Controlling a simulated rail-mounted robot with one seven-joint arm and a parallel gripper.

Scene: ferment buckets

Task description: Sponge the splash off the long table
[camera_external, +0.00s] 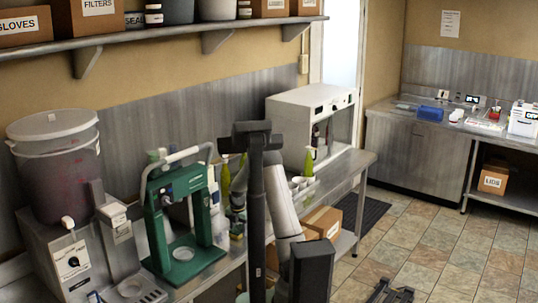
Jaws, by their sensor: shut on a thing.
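The long table (205,287) is a steel bench along the left wall, crowded with equipment. My dark arm stands in front of its middle and hides part of the top. My gripper cannot be made out; it is hidden behind the arm or out of view. A small yellow and green thing (237,232) lies just left of the arm, too small to tell whether it is a sponge. I cannot see any splash on the visible parts of the table.
A lidded bucket (55,165) stands on a grey machine (72,262) at left. A green press (180,215) is beside it. Green bottles (225,178) stand behind my arm. A white open-fronted cabinet (310,115) stands at the far end. A shelf (150,36) hangs above.

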